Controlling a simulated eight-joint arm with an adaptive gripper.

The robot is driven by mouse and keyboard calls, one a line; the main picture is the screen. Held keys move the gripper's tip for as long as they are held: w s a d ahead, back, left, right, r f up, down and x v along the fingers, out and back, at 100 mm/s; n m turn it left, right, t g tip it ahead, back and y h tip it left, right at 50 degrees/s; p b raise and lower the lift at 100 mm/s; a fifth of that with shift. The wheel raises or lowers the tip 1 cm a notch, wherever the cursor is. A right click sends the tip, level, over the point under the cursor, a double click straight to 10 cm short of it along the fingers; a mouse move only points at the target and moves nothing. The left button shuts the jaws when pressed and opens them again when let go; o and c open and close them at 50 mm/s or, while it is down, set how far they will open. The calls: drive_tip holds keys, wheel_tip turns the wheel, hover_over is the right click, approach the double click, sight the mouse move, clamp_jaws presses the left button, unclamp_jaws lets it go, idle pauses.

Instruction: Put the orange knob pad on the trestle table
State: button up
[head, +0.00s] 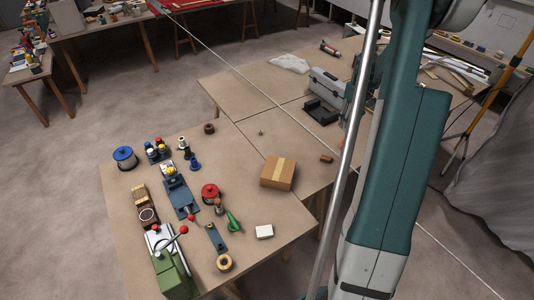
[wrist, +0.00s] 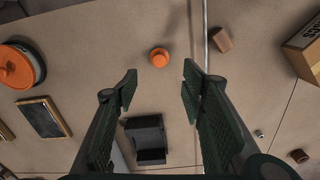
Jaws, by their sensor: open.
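The orange knob pad (wrist: 160,57), a small round orange piece, sits on a brown tabletop (wrist: 110,30) in the wrist view. It lies just beyond and between my fingertips and touches neither. My gripper (wrist: 159,83) is open and empty, its two dark fingers apart.
A brown block (wrist: 222,40) and a cardboard box (wrist: 303,50) lie right of the pad. A black tray (wrist: 148,138) is between the fingers, below. An orange-topped round pot (wrist: 18,66) and a dark framed slab (wrist: 43,117) are left. A grey rod passes right of the pad.

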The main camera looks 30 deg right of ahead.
drive_tip(key=w+a+r+t, duration=0.1)
drive_tip(key=a+r, duration=0.5)
drive_tip(key=a, duration=0.5)
drive_tip(key=w+a+r+t+h, duration=0.1)
drive_tip(key=a+r, duration=0.6)
drive_tip(key=a, duration=0.4)
drive_tip(key=w+a+r+t, duration=0.1)
drive_tip(key=a+r, duration=0.5)
drive_tip(key=a, duration=0.6)
drive_tip(key=s+a+t, duration=0.1)
drive_tip(key=s+a, duration=0.5)
drive_tip(key=a, duration=0.3)
drive_tip(key=s+a+r+n+t, duration=0.1)
drive_tip(key=s+a, duration=0.4)
drive_tip(key=a, duration=0.5)
drive_tip(key=s+a+r+t+y, duration=0.1)
drive_tip(key=s+a+t, duration=0.1)
drive_tip(key=s+a, duration=0.4)
drive_tip(key=a, duration=0.3)
drive_tip(key=shift+s+a+n, duration=0.2)
drive_tip(key=shift+s+n, duration=0.15)
drive_tip(key=shift+n, duration=0.05)
